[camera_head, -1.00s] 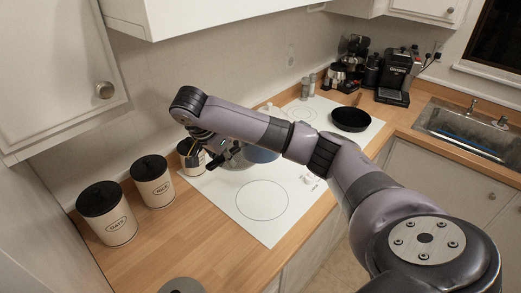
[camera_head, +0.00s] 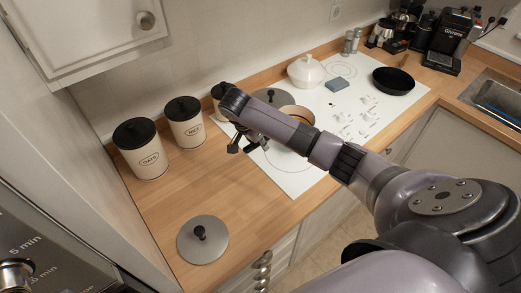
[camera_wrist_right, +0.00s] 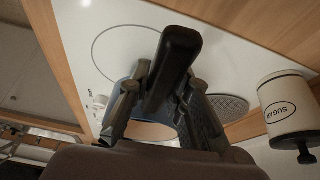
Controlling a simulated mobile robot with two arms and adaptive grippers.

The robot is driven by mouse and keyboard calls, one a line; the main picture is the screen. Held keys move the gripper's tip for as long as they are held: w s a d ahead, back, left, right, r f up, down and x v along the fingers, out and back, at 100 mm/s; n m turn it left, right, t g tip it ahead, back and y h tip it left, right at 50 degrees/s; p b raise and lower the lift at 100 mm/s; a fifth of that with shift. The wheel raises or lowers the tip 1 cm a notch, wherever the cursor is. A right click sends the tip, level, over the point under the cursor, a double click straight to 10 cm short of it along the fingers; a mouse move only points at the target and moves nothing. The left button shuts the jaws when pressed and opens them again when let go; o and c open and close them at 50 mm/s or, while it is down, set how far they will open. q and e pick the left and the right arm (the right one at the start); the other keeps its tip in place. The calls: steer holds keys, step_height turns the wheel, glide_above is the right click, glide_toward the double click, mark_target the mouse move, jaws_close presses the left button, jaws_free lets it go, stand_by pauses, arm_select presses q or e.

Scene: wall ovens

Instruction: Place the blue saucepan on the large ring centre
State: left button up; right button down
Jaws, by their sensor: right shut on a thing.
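The blue saucepan is mostly behind my right arm in the head view; its round, tan inside (camera_head: 297,113) shows just beyond the forearm. In the right wrist view its blue wall (camera_wrist_right: 122,76) shows beside the fingers. My right gripper (camera_head: 243,143) is shut on its black handle (camera_wrist_right: 174,55), with the fingers on both sides in the wrist view. The large ring (camera_wrist_right: 95,50) is a thin circle on the white hob, partly covered by the handle in that view. I cannot tell whether the pan touches the hob. My left gripper is not in view.
A black frying pan (camera_head: 393,80) sits farther right. Canisters (camera_head: 185,122) line the wall. Another lid (camera_head: 202,240) lies on the wooden counter (camera_head: 170,205).

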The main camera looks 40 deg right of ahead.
mark_target(251, 145)
step_height(251, 145, down, 4)
steer(key=shift+f+p, duration=0.1)
steer(key=shift+p, duration=0.4)
steer(key=c, duration=1.5)
jaws_free()
steer(key=shift+o, duration=0.2)
steer(key=shift+a, duration=0.1)
steer(key=b+v, duration=0.2)
steer(key=v, duration=0.7)
steer(key=shift+a+r+p, duration=0.15)
steer(key=shift+r+p, duration=0.25)
steer(key=shift+r, duration=0.45)
steer(key=shift+s+a+r+p, duration=0.2)
steer(key=shift+a+r+p, duration=0.15)
steer(key=shift+r, duration=0.25)
